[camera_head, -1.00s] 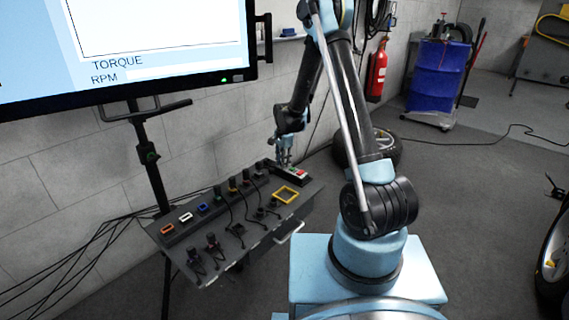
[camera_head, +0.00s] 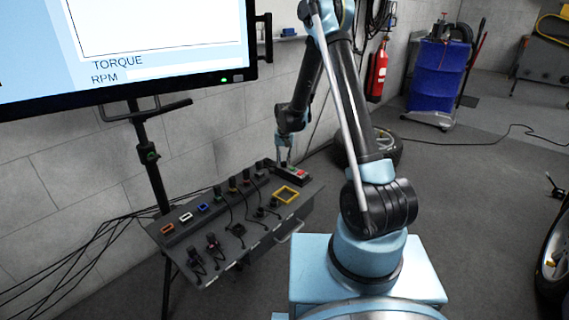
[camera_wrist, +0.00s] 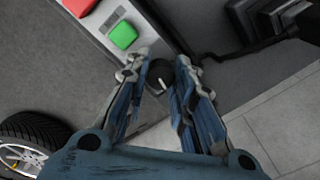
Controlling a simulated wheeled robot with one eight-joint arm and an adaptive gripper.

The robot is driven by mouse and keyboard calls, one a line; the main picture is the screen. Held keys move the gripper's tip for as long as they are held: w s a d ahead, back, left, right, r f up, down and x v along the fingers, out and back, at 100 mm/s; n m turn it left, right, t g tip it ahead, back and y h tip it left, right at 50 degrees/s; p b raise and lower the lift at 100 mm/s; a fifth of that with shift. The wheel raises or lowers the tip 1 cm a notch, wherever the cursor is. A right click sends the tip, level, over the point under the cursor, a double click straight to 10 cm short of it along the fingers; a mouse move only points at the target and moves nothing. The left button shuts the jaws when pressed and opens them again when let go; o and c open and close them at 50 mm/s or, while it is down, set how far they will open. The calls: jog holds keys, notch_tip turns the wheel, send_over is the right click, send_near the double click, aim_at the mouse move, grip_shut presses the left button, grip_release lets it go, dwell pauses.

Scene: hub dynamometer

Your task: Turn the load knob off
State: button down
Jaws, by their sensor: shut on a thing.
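The load knob (camera_wrist: 159,76) is a round dark knob with a white pointer line, between my gripper's fingers in the wrist view. My gripper (camera_wrist: 160,82) is shut on it, with one finger on each side. In the head view my gripper (camera_head: 285,160) is at the back right end of the dark control panel (camera_head: 225,262), next to a red and green button box. The knob itself is hidden or too small to make out in that view. The white line slants up to the right in the wrist view.
A green button (camera_wrist: 123,35) and a red button (camera_wrist: 78,5) sit close beside the knob. Several plugs and cables cover the panel, with a yellow square frame (camera_head: 286,194). A tyre (camera_head: 385,150) lies on the floor.

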jog(key=n, duration=0.4)
jog(key=shift+n, duration=0.3)
jog(key=n, duration=0.3)
jog(key=shift+n, duration=0.3)
jog(key=n, duration=0.4)
jog(key=shift+w+n, duration=0.1)
jog(key=shift+n, duration=1.7)
jog(key=c, duration=1.6)
grip_release()
